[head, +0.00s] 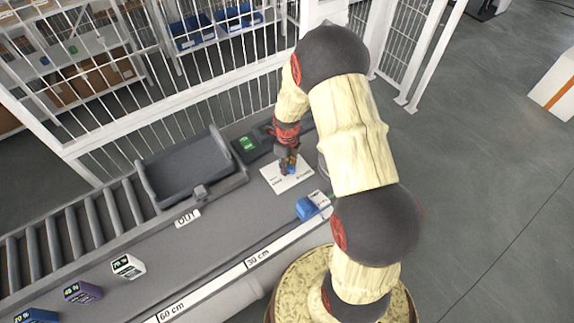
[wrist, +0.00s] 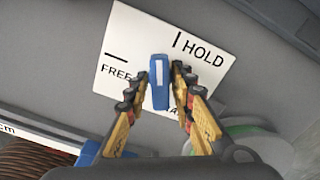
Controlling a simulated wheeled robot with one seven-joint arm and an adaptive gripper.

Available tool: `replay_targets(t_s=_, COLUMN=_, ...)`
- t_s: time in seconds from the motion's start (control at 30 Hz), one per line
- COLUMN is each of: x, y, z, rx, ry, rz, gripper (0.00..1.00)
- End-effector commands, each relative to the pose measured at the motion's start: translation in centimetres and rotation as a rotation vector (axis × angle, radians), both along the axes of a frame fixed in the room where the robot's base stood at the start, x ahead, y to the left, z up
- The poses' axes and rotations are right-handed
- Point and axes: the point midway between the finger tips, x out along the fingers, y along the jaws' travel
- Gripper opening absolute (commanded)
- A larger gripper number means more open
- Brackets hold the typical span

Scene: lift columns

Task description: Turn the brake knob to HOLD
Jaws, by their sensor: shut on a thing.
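The brake knob (wrist: 159,70) is a blue bar with a white stripe, on a white label plate (wrist: 215,75) marked FREE and HOLD. In the wrist view the stripe points up, between the FREE mark on the left and the HOLD mark on the upper right, nearer HOLD. My gripper (wrist: 160,88) has its fingers on both sides of the knob, shut on it. The lower part of the plate is hidden by the fingers. In the head view my gripper (head: 289,163) is above the plate (head: 273,176), with only a little blue showing.
A blue block (head: 306,209) with a white label is on the near side of the plate. A dark device with a green screen (head: 247,143) and a dark tray (head: 185,165) lie farther back. Labelled boxes (head: 128,267) stand at the left. A white fence (head: 170,110) runs behind.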

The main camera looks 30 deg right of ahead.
Motion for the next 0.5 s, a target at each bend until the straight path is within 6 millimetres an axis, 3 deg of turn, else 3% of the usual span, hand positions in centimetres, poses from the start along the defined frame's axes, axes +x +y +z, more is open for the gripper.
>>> replay_targets(t_s=0.23, x=0.14, y=-0.05, z=0.08, rx=-0.001, ry=-0.003, rz=-0.047, gripper=0.1)
replay_targets(t_s=0.5, x=0.13, y=-0.06, z=0.08, rx=-0.001, ry=-0.004, rz=-0.362, gripper=0.1)
